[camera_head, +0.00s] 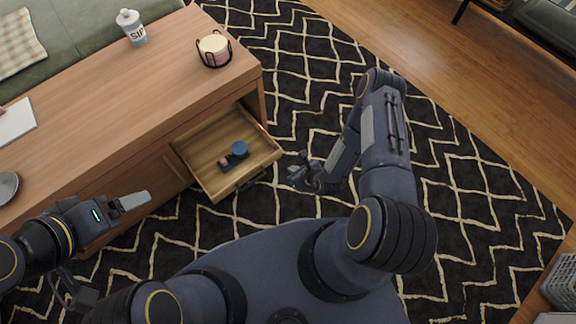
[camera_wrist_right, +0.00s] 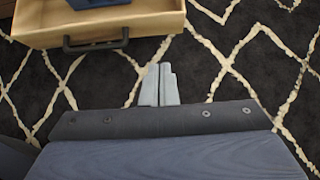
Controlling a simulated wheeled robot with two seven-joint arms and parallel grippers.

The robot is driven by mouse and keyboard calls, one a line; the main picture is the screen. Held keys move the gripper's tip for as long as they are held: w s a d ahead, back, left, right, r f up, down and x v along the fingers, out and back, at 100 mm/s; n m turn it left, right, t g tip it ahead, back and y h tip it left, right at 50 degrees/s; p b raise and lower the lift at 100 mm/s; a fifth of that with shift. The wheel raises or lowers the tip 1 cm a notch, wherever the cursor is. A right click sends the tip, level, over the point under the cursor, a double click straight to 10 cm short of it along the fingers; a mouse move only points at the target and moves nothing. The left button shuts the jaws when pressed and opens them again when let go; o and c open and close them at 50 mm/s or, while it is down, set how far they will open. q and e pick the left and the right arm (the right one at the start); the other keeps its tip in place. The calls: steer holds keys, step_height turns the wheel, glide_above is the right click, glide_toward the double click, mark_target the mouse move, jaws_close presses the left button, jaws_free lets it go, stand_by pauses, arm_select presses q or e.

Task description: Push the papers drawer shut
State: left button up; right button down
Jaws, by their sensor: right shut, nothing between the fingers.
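The papers drawer (camera_head: 204,174) is a light wooden drawer pulled out from the front of the wooden table (camera_head: 110,95). A blue item (camera_head: 238,151) lies inside it. The drawer has a dark handle on its front, seen in the right wrist view (camera_wrist_right: 96,44). My right gripper (camera_head: 298,177) is shut and empty, to the right of the drawer front and apart from it. In the wrist view its fingertips (camera_wrist_right: 158,72) are below the drawer front, over the rug. My left gripper (camera_head: 140,201) is in front of the table, left of the drawer; its finger gap is unclear.
A pink candle in a black holder (camera_head: 214,50) and a white bottle (camera_head: 131,27) stand on the table. A paper (camera_head: 15,121) and a grey dish (camera_head: 7,187) lie at its left. A patterned rug (camera_head: 465,230) covers the floor. A grey basket (camera_head: 563,283) is at lower right.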

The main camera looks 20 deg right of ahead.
mark_target(273, 157)
steer(key=b+x, duration=0.1)
steer(key=x, duration=0.2)
steer(key=w+r+b+x, duration=0.1)
steer(key=b+x, duration=0.1)
steer(key=x, duration=0.2)
steer(key=b+x, duration=0.2)
steer(key=x, duration=0.1)
steer(key=shift+w+a, duration=0.35)
steer(key=shift+w+a+r, duration=0.15)
steer(key=shift+w+a, duration=0.05)
steer(key=shift+w, duration=0.3)
